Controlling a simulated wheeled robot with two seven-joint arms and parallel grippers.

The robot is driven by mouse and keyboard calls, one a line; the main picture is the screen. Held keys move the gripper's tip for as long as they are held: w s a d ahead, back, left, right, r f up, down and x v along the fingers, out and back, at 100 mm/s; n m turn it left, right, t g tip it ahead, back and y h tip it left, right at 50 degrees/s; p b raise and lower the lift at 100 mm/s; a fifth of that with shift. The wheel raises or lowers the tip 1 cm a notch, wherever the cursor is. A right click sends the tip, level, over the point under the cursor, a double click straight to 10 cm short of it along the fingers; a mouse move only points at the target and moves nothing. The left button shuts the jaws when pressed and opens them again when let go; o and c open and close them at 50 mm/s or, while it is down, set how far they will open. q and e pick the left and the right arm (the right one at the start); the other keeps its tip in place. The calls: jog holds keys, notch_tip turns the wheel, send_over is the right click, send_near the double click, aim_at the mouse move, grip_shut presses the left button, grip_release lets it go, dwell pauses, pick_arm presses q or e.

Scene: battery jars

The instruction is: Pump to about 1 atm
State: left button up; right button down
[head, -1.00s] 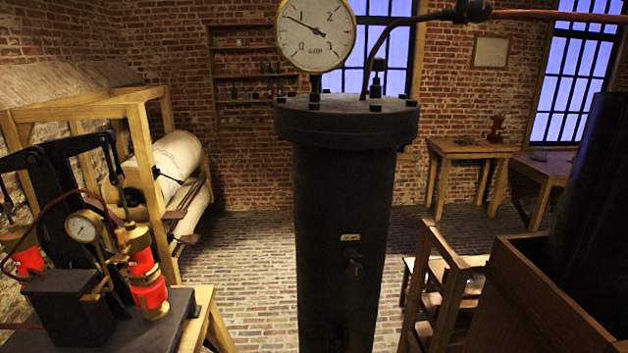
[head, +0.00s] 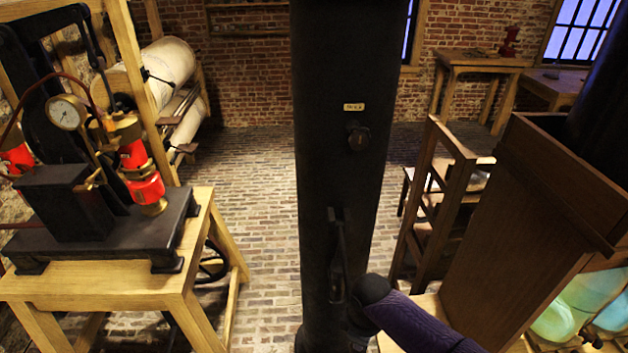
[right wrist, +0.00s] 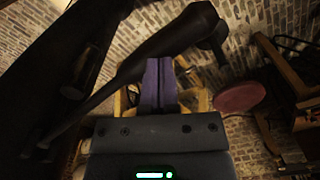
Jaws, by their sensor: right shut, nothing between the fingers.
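The tall black column (head: 345,60) stands upright in the middle of the head view. Its top and gauge are out of frame. A small label and a round dark knob (head: 358,136) are on its front. Lower down is a slim dark upright part (head: 337,255); dark on dark, I cannot tell its shape. My right arm, purple with a black joint, comes in from the lower right near the column's foot. My right gripper (right wrist: 157,130) is shut and empty in the right wrist view. A dark tapered rod (right wrist: 150,55) slants close before it; contact is unclear. My left gripper is out of view.
A wooden table (head: 110,284) at left bears a machine with a small dial (head: 66,112) and red cylinders. A wooden box (head: 535,215) and wooden steps (head: 440,190) stand close on the right. Brick floor (head: 245,165) is clear left of the column. A red round seat (right wrist: 239,97) shows in the wrist view.

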notch_tip(320, 180, up, 14)
jog(key=p, duration=1.2)
jog(key=shift+f, duration=0.25)
